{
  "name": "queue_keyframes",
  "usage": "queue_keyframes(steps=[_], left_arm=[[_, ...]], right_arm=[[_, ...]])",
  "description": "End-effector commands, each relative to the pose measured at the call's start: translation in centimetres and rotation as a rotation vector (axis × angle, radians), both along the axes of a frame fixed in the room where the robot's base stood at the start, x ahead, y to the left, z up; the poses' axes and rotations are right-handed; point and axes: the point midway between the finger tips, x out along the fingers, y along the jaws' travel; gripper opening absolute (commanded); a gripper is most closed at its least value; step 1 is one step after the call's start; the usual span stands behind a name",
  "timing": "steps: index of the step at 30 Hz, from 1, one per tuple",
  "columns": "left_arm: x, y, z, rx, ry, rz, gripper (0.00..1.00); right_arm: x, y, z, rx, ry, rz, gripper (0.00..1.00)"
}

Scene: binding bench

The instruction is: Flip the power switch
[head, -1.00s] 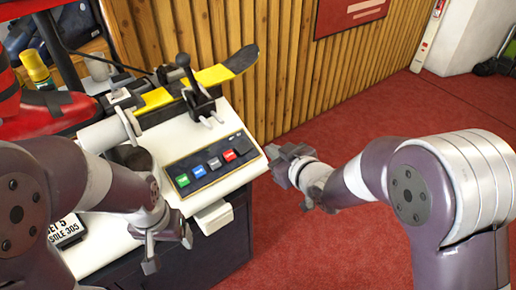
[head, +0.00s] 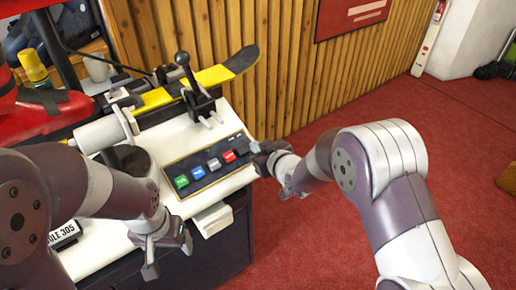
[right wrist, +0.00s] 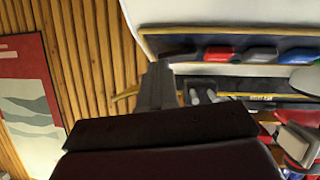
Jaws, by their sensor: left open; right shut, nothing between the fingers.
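The control panel (head: 208,165) is a dark strip on the sloping front of the white bench machine (head: 215,212). It carries green, blue, grey and red buttons in a row. My right gripper (head: 254,150) is shut and empty at the panel's right end, close to the red button (head: 229,157). I cannot tell whether it touches the panel. The power switch is not clearly distinguishable; the panel's right end is dark and partly behind the gripper. In the right wrist view the shut fingers (right wrist: 157,88) point toward the panel (right wrist: 250,70). My left gripper (head: 168,256) is open and empty below the machine's front left.
A black lever (head: 185,72) stands upright behind the panel, beside a yellow and black bar (head: 215,76). A white ledge (head: 213,220) juts out below the panel. A slatted wood wall (head: 290,65) is behind. Red floor on the right is open.

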Motion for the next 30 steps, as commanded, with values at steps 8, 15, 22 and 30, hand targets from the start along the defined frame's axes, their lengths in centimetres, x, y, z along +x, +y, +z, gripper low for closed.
queue_keyframes(steps=[8, 15, 22, 30], left_arm=[[0.0, 0.0, -0.4, 0.0, 0.0, 0.0, 0.77], [0.0, 0.0, -0.4, 0.0, 0.0, 0.0, 0.77], [0.0, 0.0, -0.3, 0.0, 0.0, 0.0, 0.77], [0.0, 0.0, -0.3, 0.0, 0.0, 0.0, 0.77]], right_arm=[[0.5, -0.2, -0.7, 0.001, 0.0, 0.0, 0.0], [0.4, 0.0, -0.7, 0.0, 0.0, 0.001, 0.0], [-0.3, 0.7, -0.3, 0.0, -0.001, 0.002, 0.0], [-0.6, 0.9, -0.2, 0.0, 0.0, 0.001, 0.0]])
